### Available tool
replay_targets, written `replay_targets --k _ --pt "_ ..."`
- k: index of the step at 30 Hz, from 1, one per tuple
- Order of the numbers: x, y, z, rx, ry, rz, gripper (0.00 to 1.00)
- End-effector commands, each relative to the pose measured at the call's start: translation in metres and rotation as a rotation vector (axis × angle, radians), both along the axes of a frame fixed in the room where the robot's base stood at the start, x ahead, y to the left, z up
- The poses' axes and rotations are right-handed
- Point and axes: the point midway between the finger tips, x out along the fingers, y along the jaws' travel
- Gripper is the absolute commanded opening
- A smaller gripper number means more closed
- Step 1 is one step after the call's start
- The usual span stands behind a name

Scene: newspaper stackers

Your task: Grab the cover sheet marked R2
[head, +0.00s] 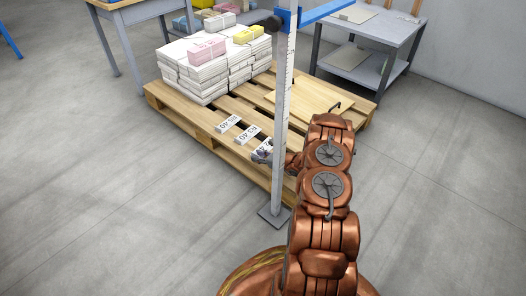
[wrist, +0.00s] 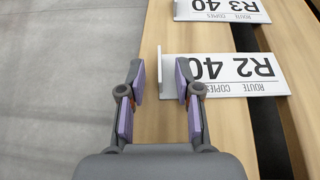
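The R2 sheet (wrist: 235,75) is a white card reading "R2 40, route, copies", upside down in the wrist view. It lies on the pallet (head: 205,136), and in the head view the card nearest my gripper (head: 262,157) is partly hidden by it. In the wrist view my gripper (wrist: 160,82) is open, with purple-grey pads. The card's narrow left end shows between the two fingertips, and the right finger overlaps part of the card. I cannot tell whether either finger touches it.
The R3 card (wrist: 222,10) lies just beyond R2. Stacked newspapers (head: 200,72) with pink and yellow bundles fill the pallet's back left. A board (head: 305,97) lies on its right. A measuring post (head: 284,120) stands close left of my arm. A grey table (head: 360,60) stands behind.

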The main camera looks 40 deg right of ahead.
Motion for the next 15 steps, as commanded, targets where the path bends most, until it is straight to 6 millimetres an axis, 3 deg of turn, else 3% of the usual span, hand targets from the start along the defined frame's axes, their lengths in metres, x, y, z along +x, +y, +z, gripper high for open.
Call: replay_targets --k 4,13,15 --pt "-0.0002 0.0000 0.0003 0.000 0.000 0.000 0.33" --pt "-0.0003 0.0003 0.0002 0.000 0.000 0.001 0.02" --pt "-0.0003 0.0003 0.0002 0.000 0.000 0.001 0.00"
